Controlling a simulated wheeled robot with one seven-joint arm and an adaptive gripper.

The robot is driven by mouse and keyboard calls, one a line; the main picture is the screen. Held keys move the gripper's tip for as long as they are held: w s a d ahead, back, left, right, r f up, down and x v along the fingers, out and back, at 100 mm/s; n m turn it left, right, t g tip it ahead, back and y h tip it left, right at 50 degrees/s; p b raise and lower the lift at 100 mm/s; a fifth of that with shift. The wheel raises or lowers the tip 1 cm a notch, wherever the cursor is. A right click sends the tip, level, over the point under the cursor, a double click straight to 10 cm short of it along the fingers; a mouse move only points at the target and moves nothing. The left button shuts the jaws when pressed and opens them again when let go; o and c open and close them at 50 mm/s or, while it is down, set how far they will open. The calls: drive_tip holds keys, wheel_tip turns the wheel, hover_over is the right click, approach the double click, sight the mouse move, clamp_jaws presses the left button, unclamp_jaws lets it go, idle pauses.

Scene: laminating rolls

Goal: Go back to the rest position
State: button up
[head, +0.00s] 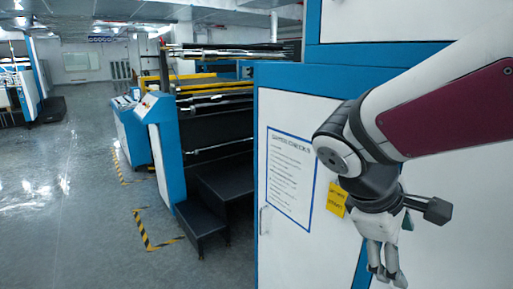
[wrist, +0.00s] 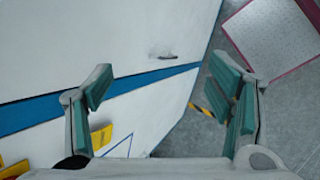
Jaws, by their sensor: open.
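My gripper (head: 388,272) hangs fingers-down at the right of the head view, in front of a white and blue machine cabinet (head: 337,110). In the wrist view my gripper (wrist: 168,100) has its two green-padded fingers wide apart with nothing between them. Past the fingers are the white cabinet panel with its blue stripe (wrist: 150,78) and a strip of grey floor (wrist: 195,130). Whether the fingers touch the cabinet is hard to tell, but no contact shows.
A checks sheet (head: 290,180) and a yellow tag (head: 337,198) are on the cabinet. Black steps (head: 200,222) and a blue control console (head: 165,145) stand left of it. Striped tape (head: 150,235) marks the floor. The grey floor at left (head: 70,190) is clear.

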drive_tip(key=s+a+r+m+t+y+b, duration=0.1)
drive_tip(key=s+a+m+t+y, duration=0.3)
drive_tip(key=m, duration=0.5)
drive_tip(key=shift+s+a+r+y, duration=0.15)
drive_tip(key=shift+s+r+y, duration=0.35)
drive_tip(key=shift+s+y, duration=0.9)
drive_tip(key=shift+s, duration=0.2)
drive_tip(key=shift+c, duration=0.3)
